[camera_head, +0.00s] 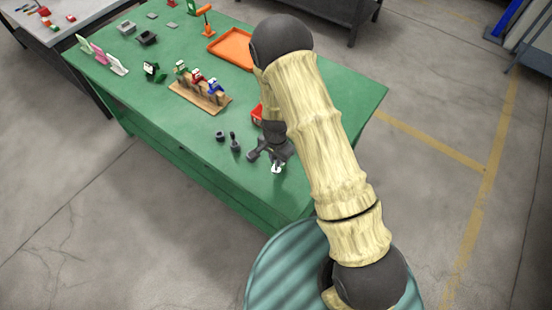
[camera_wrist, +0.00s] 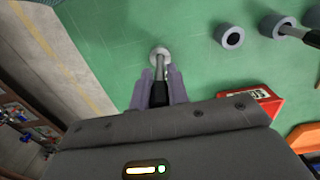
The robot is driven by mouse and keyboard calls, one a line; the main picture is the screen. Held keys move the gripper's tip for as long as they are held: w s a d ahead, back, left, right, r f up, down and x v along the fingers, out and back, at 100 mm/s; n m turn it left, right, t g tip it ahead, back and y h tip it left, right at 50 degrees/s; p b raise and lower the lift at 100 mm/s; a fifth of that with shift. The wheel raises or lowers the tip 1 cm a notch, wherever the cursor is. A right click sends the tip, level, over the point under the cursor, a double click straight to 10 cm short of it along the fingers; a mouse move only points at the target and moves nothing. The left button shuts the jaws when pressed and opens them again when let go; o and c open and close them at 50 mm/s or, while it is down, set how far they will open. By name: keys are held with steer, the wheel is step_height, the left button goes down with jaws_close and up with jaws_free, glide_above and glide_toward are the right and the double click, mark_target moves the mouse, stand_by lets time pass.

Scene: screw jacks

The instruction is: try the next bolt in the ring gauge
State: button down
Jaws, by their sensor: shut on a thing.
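My gripper (camera_wrist: 157,78) is shut on a bolt (camera_wrist: 162,68), with a dark part between the fingers and a grey shank pointing away. A pale round piece (camera_wrist: 160,52) shows at the shank's far end; I cannot tell whether it is the bolt's head or a separate ring. In the head view my gripper (camera_head: 270,154) is low over the table's near right part, with a white piece (camera_head: 277,168) just below it. A dark grey ring (camera_wrist: 230,36) lies apart to the right. A second ring (camera_wrist: 272,26) has a dark bolt-like piece (camera_wrist: 300,33) at it.
A red box (camera_wrist: 252,106) with lettering stands close to my gripper's right. An orange tray (camera_head: 232,48) lies farther back on the green table (camera_head: 140,95). A wooden rack (camera_head: 190,96) holds several coloured clamp-like pieces. The table's near edge is close to my gripper.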

steer(key=shift+r+p, duration=1.05)
steer(key=shift+r, duration=0.55)
